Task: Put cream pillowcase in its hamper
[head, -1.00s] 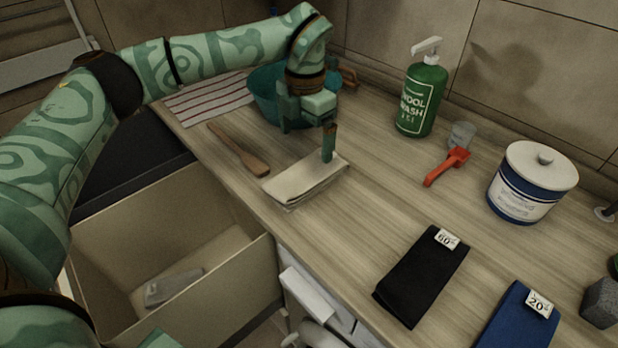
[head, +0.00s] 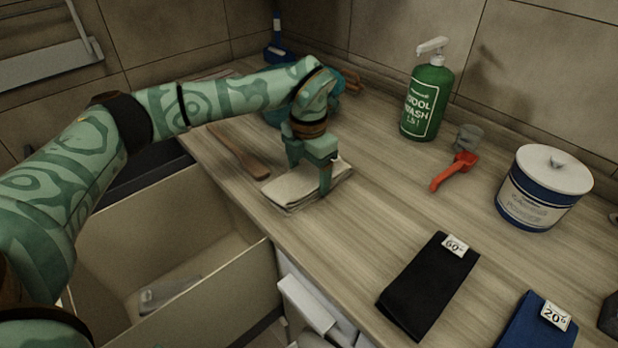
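The cream pillowcase (head: 290,191) lies folded flat on the wooden counter, near its front edge. My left gripper (head: 309,178) is right over it, pointing down, with its fingers apart. One finger stands in front of the cloth's right part; the other is partly hidden, and I see no grip on the cloth. A deep cream bin (head: 255,283), open at the top, stands below the counter at the left. A small grey-white item (head: 170,292) lies on its floor. I cannot read a label on the bin. My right gripper is out of view.
A black cloth (head: 425,290) tagged 60 and a blue cloth (head: 530,328) tagged 20 lie at the right.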

